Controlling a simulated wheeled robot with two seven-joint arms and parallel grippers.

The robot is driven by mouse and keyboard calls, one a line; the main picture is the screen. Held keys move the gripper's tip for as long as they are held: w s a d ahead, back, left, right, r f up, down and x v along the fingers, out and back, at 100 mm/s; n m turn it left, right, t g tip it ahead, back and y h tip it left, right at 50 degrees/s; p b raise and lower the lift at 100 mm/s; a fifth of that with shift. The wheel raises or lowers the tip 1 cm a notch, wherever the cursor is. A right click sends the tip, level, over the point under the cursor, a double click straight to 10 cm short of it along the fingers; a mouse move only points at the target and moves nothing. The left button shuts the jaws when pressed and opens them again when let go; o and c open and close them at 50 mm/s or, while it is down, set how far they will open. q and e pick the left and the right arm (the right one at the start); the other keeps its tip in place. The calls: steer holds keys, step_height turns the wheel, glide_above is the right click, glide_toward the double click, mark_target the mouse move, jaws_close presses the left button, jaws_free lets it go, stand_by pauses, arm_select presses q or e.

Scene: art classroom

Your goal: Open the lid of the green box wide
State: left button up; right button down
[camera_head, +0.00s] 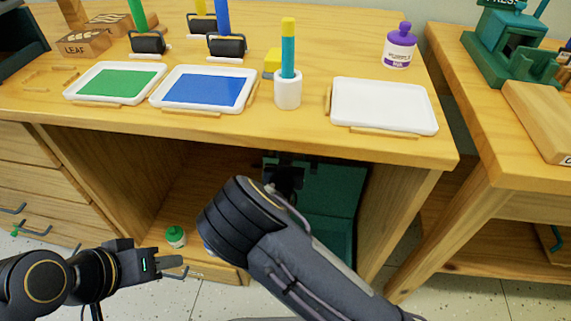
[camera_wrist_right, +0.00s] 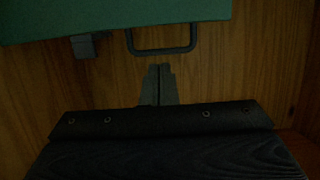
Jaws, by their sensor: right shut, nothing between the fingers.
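The green box (camera_head: 328,235) sits inside the open space under the table, partly hidden behind my right arm. A dark green panel (camera_head: 335,182) stands up at its back; it looks like the raised lid, but shadow makes this uncertain. In the right wrist view a green slab (camera_wrist_right: 120,18) with a dark loop handle (camera_wrist_right: 162,50) crosses the top. My right gripper (camera_wrist_right: 159,68) is shut and empty just below the handle, apart from it in the picture. In the head view it is a dark shape at the panel. My left gripper (camera_head: 180,268) is outside the cabinet, low at the left.
The tabletop overhangs the space, with wooden walls (camera_head: 395,215) around it. A small green-capped bottle (camera_head: 176,238) stands on the cabinet floor near my left gripper. White trays (camera_head: 385,105), a cup with a brush (camera_head: 288,95) and a purple-lidded jar (camera_head: 399,50) stand on top.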

steer(key=p+v, duration=0.2)
steer(key=v, duration=0.7)
steer(key=shift+p, duration=0.4)
steer(key=shift+s, duration=0.1)
